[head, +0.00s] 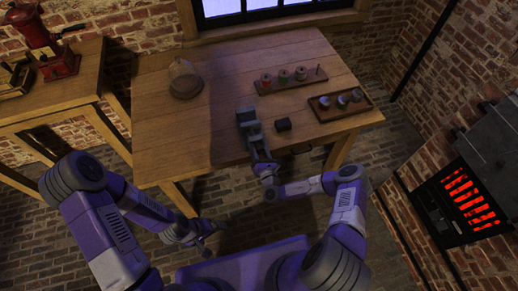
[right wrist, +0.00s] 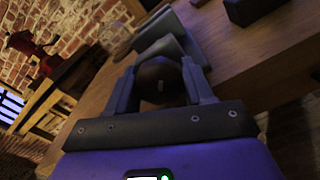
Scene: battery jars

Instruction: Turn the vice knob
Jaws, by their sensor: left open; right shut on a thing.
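The grey vice (head: 248,122) stands near the front edge of the wooden table in the head view. In the right wrist view, the vice body (right wrist: 165,42) lies just beyond the dark round knob (right wrist: 158,80). My right gripper (head: 266,172) is at the front end of the vice. In the right wrist view, its two fingers (right wrist: 158,92) are on either side of the knob, and it is shut on it. My left gripper (head: 207,238) is open and empty, low in front of the table, away from the vice.
A glowing stove (head: 468,195) stands at right. The table's left front is clear.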

